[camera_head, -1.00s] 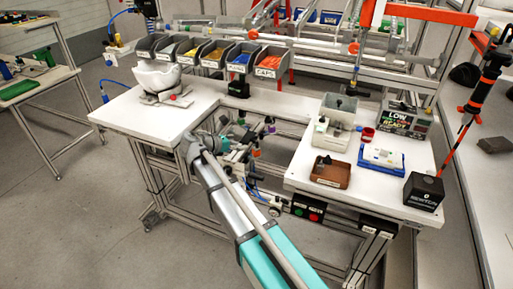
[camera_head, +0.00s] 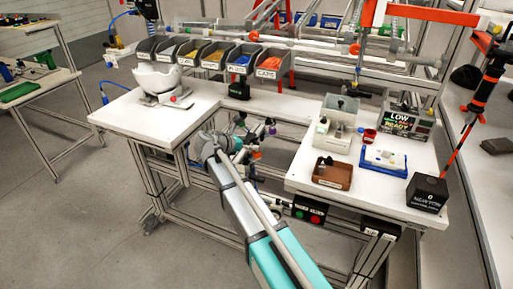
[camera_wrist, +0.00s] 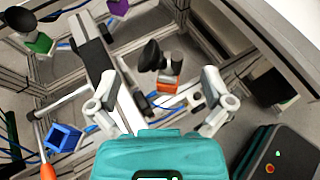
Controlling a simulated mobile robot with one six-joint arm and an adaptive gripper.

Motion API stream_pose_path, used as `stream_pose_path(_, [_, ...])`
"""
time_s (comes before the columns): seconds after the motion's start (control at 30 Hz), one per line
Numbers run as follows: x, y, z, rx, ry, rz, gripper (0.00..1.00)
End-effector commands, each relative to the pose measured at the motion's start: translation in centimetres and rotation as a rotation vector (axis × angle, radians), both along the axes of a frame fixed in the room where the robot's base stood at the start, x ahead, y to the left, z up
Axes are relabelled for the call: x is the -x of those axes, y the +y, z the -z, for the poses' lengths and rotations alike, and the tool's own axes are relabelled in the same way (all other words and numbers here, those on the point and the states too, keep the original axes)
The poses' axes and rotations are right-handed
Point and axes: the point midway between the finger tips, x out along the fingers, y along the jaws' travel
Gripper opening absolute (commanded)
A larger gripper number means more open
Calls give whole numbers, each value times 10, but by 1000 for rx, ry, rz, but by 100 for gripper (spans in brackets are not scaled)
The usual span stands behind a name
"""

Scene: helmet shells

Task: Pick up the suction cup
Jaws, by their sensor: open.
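A black suction cup (camera_wrist: 151,55) with an orange block (camera_wrist: 168,84) at its base shows in the wrist view, ahead of and between the two fingers. My gripper (camera_wrist: 158,88) is open and empty, with a finger on either side of the cup's line. I cannot tell the exact gap to the cup. Another dark cup with a green block (camera_wrist: 40,44) is at the upper left, and a purple part (camera_wrist: 118,7) at the top. In the head view my gripper is mostly hidden by the wrist, among the fixtures between the two bench tops.
A blue block (camera_wrist: 64,138) and metal frame bars are close around the fingers. In the head view, a white helmet shell (camera_head: 157,79) stands on the left top. A brown tray (camera_head: 332,174) and a black cube (camera_head: 427,192) lie on the right top.

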Motion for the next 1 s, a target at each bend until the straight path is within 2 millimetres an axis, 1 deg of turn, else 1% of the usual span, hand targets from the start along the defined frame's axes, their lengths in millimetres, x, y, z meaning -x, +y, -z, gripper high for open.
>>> stream_pose_path(0.1, [-10,-10,8,0,0,1,100])
stream_pose_path(0.23, [-15,-17,10,0,0,1,100])
stream_pose_path(0.83, [-17,-20,10,0,0,1,100])
stream_pose_path(0.87, [-17,-21,10,0,0,1,98])
stream_pose_path(1.0, [-17,-21,10,0,0,2,72])
